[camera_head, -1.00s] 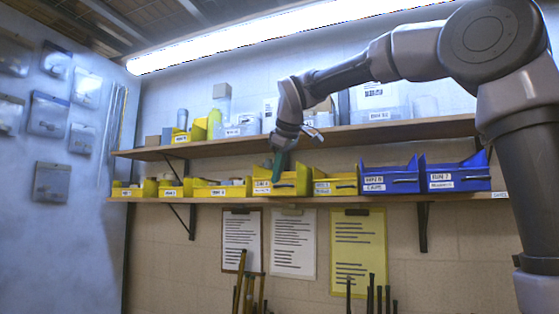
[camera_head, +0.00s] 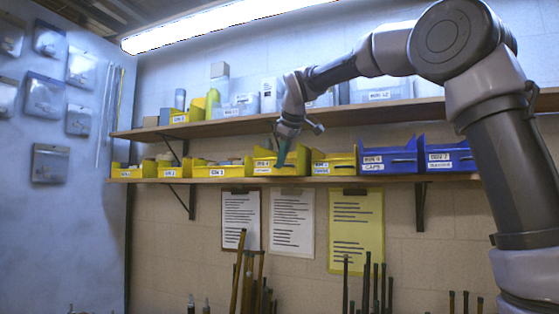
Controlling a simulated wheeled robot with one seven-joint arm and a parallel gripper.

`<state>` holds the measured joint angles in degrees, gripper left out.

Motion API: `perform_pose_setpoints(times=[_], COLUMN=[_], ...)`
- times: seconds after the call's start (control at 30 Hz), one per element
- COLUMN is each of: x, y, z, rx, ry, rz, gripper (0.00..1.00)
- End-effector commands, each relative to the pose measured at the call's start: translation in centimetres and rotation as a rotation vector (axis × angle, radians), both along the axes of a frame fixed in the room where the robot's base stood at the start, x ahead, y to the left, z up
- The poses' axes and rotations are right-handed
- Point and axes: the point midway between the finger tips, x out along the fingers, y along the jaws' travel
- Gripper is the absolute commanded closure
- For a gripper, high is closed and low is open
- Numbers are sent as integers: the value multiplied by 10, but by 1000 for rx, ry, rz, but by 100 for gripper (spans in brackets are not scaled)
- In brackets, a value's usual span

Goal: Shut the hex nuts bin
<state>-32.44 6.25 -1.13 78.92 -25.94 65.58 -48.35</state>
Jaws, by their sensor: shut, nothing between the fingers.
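The label naming hex nuts is not legible on any bin. My gripper (camera_head: 282,158) is shut and empty, its teal fingers pointing down at the yellow bin marked BIN 4 (camera_head: 263,170), over the middle of its front. The second line on that bin's label is too small to read. BIN 4 looks larger and stands taller than the yellow bins beside it, BIN 3 (camera_head: 218,172) and BIN 5 (camera_head: 336,168). I cannot tell whether the fingers touch it or how far it sticks out.
Blue bins BIN 6 CAPS (camera_head: 401,163) and BIN 7 (camera_head: 452,162) stand to the right on the lower shelf (camera_head: 330,179). Smaller yellow bins stand to the left. The upper shelf (camera_head: 375,113) with containers is close behind my wrist. Clipboards (camera_head: 292,235) hang below.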

Motion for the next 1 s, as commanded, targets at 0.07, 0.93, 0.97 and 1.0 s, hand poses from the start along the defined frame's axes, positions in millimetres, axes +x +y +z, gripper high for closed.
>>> perform_pose_setpoints(times=[0.07, 0.93, 0.97, 1.0], x=[23, 111, 110, 110], y=[-10, -43, -42, -42], z=[-2, 1, 0, 0], rx=[-1, -4, -4, -4], ry=[1, -8, -8, -8], rz=[-8, -4, -4, -4], gripper=[100, 100, 100, 100])
